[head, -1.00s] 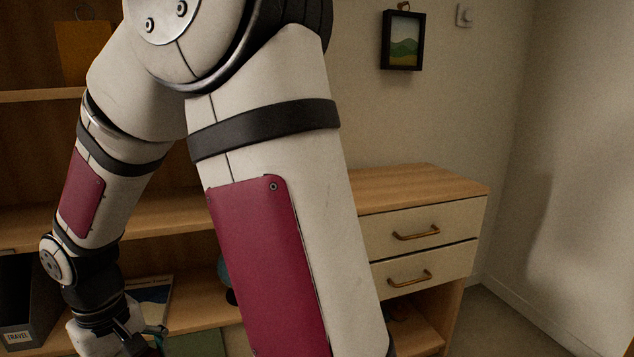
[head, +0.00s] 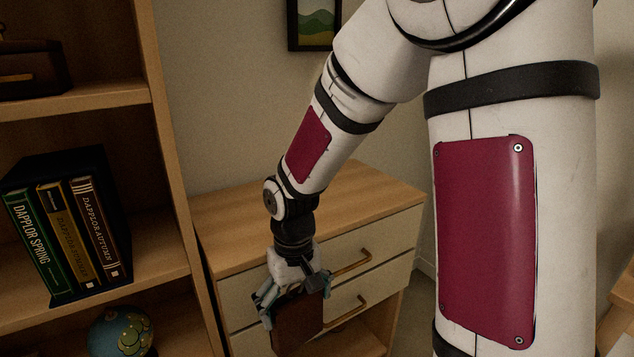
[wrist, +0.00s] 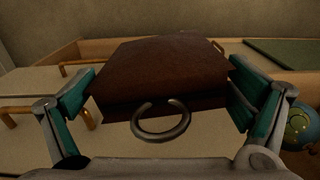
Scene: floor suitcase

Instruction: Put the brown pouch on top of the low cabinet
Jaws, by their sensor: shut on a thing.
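The brown pouch (head: 298,322) is held in my gripper (head: 292,292), which is shut on it, in front of the low cabinet's drawers. In the wrist view the pouch (wrist: 170,70) fills the space between the two teal-padded fingers of my gripper (wrist: 165,100), with a metal ring at its near edge. The low cabinet (head: 370,200) has a bare wooden top and cream drawers with brass handles. The pouch hangs below the level of the cabinet top. Whether it touches the drawer fronts I cannot tell.
A bookshelf (head: 165,160) stands at the left, close beside the cabinet, with books (head: 65,235) and a globe (head: 120,332) on it. A framed picture (head: 313,25) hangs on the wall above the cabinet. The visible cabinet top is clear.

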